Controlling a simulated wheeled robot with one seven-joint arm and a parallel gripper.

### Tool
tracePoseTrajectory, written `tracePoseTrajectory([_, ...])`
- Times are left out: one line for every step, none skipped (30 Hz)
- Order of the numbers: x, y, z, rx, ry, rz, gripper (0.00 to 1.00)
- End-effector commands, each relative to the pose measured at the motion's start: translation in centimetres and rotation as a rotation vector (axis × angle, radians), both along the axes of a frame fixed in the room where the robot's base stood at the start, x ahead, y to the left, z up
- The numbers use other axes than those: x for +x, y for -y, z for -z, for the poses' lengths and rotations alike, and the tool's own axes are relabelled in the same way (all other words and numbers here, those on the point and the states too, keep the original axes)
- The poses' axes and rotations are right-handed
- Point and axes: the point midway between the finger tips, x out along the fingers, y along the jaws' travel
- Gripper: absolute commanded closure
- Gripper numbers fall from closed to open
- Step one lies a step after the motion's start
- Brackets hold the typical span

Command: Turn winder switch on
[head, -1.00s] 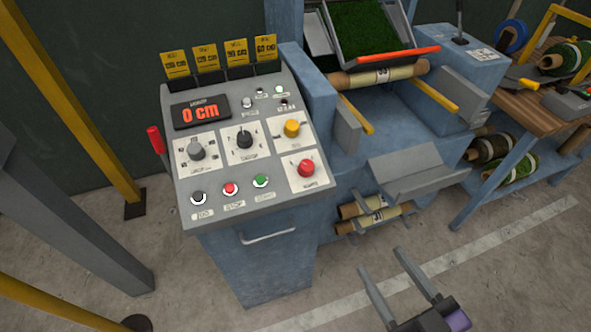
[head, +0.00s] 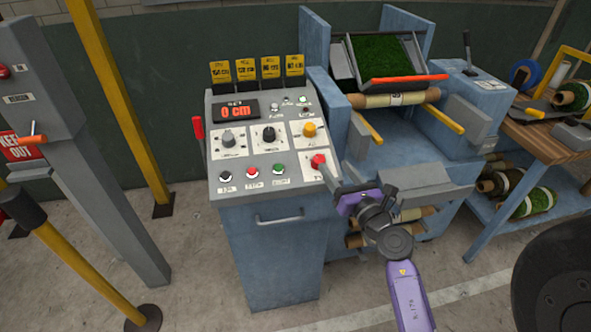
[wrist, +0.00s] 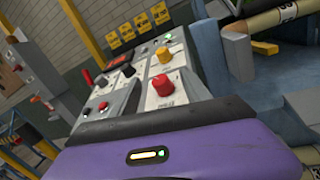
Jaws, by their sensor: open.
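The control panel (head: 240,193) stands left of centre in the head view. It carries a red knob (head: 318,160) at lower right, a yellow knob (head: 309,130) above it, a black knob (head: 268,134) and a grey knob (head: 228,139). Their labels are too small to read, so I cannot tell which is the winder switch. My gripper (head: 325,172) is open, its fingers close to the red knob and partly covering its plate; I cannot tell whether they touch. In the wrist view, the red knob (wrist: 162,84) stands just beyond my purple gripper body.
Black, red and green buttons (head: 278,169) line the panel's lower edge. A display (head: 236,111) reads 0 cm. A red-handled lever (head: 198,128) is at the panel's left side. The machine with turf (head: 385,58) and rolls stands at right. Yellow posts (head: 120,100) stand at left.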

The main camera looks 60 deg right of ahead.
Motion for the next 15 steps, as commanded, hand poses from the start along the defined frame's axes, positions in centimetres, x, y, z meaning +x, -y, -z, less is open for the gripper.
tracePoseTrajectory([-0.1, 0.0, 1.0, -0.047, -0.070, 0.003, 0.45])
tracePoseTrajectory([-0.1, 0.0, 1.4, -0.077, -0.109, 0.004, 0.45])
tracePoseTrajectory([0.0, 0.0, 1.7, -0.114, -0.152, 0.004, 0.45])
tracePoseTrajectory([0.0, 0.0, 1.8, -0.136, -0.173, 0.004, 0.45])
tracePoseTrajectory([0.0, -0.1, 1.8, -0.153, -0.190, 0.004, 0.45])
tracePoseTrajectory([0.0, -0.1, 1.8, -0.167, -0.201, 0.003, 0.45])
tracePoseTrajectory([0.1, -0.1, 1.8, -0.175, -0.207, 0.002, 0.45])
tracePoseTrajectory([0.2, -0.1, 1.8, -0.180, -0.211, 0.002, 0.45])
tracePoseTrajectory([0.3, 0.1, 1.8, -0.184, -0.213, 0.002, 0.45])
tracePoseTrajectory([0.5, 0.2, 1.8, -0.185, -0.214, 0.002, 0.45])
tracePoseTrajectory([0.7, 0.4, 1.8, -0.186, -0.214, 0.002, 0.45])
tracePoseTrajectory([1.1, 0.7, 1.7, -0.186, -0.212, 0.003, 0.45])
tracePoseTrajectory([1.4, 1.0, 1.7, -0.186, -0.212, 0.003, 0.45])
tracePoseTrajectory([1.8, 1.2, 1.6, -0.184, -0.212, 0.003, 0.45])
tracePoseTrajectory([2.4, 1.6, 1.6, -0.186, -0.211, 0.002, 0.45])
